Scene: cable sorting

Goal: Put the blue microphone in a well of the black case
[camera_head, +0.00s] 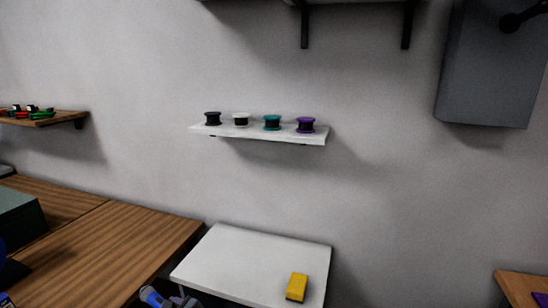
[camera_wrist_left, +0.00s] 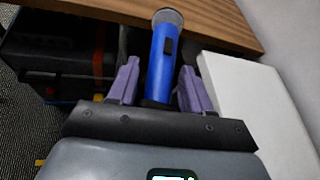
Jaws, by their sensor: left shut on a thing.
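The blue microphone (camera_head: 152,296) shows at the bottom of the head view, with its grey head toward the left. In the left wrist view, the microphone (camera_wrist_left: 163,62) stands lengthwise between the two purple fingers of my left gripper (camera_wrist_left: 159,82), which is shut on it. In the head view, my left gripper (camera_head: 180,300) is partly cut off by the bottom edge. I cannot make out a black case with wells in either view. My right gripper is not in view.
A wooden table (camera_head: 135,238) is at left, with a dark green box (camera_head: 18,222) on it. A white table (camera_head: 250,258) holds a yellow block (camera_head: 297,287). A white wall shelf (camera_head: 258,132) holds several spools. A black box (camera_wrist_left: 50,50) is below the wooden top.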

